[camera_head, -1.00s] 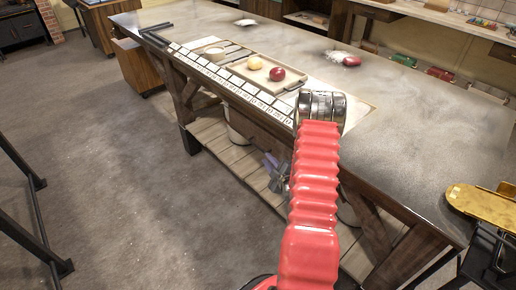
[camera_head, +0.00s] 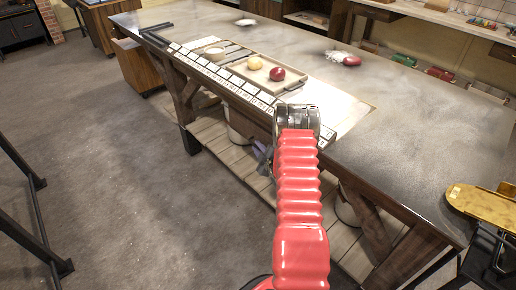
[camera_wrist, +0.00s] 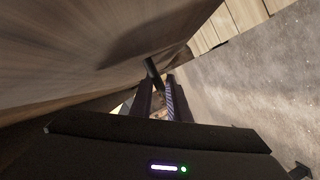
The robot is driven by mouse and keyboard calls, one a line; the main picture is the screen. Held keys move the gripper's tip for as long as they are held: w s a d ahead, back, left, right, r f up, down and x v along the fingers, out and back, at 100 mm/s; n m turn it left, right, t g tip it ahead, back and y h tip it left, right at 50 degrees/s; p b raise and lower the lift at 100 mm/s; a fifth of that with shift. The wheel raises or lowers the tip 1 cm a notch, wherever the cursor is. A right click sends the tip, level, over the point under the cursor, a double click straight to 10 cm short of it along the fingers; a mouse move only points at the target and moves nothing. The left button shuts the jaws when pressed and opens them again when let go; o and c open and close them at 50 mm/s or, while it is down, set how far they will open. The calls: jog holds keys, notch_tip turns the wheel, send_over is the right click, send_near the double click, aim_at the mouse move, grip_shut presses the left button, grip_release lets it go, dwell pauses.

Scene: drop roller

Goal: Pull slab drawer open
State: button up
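The long workbench (camera_head: 425,130) has a grey top and a dark wooden front. I cannot pick out the drawer's outline on that front in the head view. In the wrist view, a short dark handle (camera_wrist: 152,70) stands out from a brown wooden face (camera_wrist: 100,50). My gripper (camera_wrist: 158,88) is just short of this handle, its two dark fingers apart with a narrow gap between them. The handle's end is close to the fingertips; I cannot tell whether they touch. In the head view, my gripper (camera_head: 262,158) is beside the bench front, mostly hidden behind my red arm.
A tray (camera_head: 240,71) with a red and a yellow fruit lies on the bench. A plank shelf (camera_head: 230,150) runs low between the bench legs. A golden board (camera_head: 480,203) is at the right. Grey floor (camera_head: 120,190) is open in front of the bench.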

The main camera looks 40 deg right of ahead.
grip_shut()
jog(key=shift+f, duration=0.1)
dwell(1.4)
